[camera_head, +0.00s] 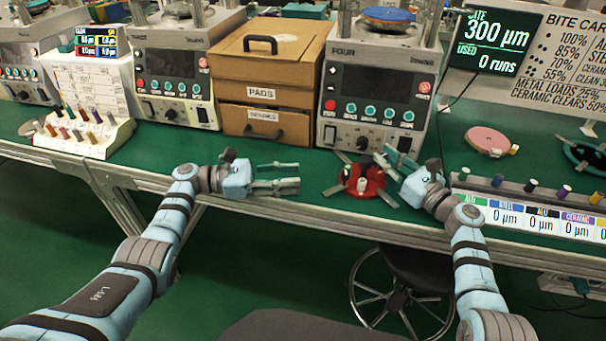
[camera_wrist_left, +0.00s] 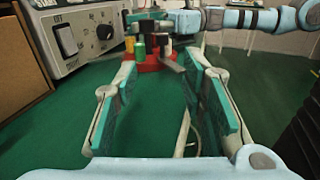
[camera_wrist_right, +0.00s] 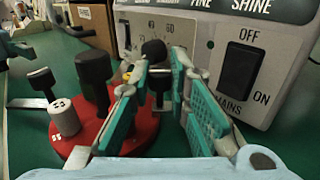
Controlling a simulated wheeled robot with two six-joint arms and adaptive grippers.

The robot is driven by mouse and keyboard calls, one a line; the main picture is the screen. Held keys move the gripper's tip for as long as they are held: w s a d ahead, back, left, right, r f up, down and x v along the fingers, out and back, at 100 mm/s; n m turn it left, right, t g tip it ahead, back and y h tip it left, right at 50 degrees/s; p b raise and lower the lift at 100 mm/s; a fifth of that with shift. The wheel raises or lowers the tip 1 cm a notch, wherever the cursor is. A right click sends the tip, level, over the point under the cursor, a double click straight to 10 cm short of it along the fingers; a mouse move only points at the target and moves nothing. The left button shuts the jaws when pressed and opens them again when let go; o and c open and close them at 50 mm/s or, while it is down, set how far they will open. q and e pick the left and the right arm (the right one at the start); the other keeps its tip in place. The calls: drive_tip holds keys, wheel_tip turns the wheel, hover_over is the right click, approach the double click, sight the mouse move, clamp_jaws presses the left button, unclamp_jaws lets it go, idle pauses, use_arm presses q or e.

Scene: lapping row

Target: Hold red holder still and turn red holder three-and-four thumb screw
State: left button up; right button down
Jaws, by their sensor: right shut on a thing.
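The red holder (camera_head: 372,186) is a round red base near the front edge of the green table, with black-headed screws, metal arms and a pale post marked in the right wrist view (camera_wrist_right: 138,136). My right gripper (camera_wrist_right: 160,72) reaches over it and is closed around a black-headed thumb screw (camera_wrist_right: 160,80) on its far side; the fingers partly hide it. Which numbers this screw stands between cannot be read. My left gripper (camera_head: 298,178) is open and empty, apart from the holder on its left. Its view shows the holder (camera_wrist_left: 150,64) ahead, beyond the fingertips.
A polishing machine labelled FOUR (camera_head: 375,90) stands behind the holder. A brown drawer box (camera_head: 268,85) is left of it. A pink disc (camera_head: 488,140) and a row of coloured pegs lie to the right. A black stool (camera_head: 415,265) is below the table edge.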

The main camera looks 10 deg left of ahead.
sight(342, 175)
use_arm(q)
drive_tip(key=d+t, duration=0.1)
drive_tip(key=s+d+n+t+y, duration=0.1)
drive_tip(key=d+f+n+t+y, duration=0.1)
drive_tip(key=shift+s+f+t, duration=0.1)
drive_tip(key=shift+s+t, duration=0.2)
drive_tip(key=shift+t, duration=0.1)
drive_tip(key=s+r+n+t+y, duration=0.2)
drive_tip(key=s+n+t+y, duration=0.1)
drive_tip(key=s+n+t, duration=0.1)
drive_tip(key=x, duration=1.2)
drive_tip(key=shift+s+d+f, duration=0.1)
drive_tip(key=shift+s+d, duration=0.15)
drive_tip(key=shift+d, duration=0.05)
drive_tip(key=shift+c, duration=0.5)
clamp_jaws()
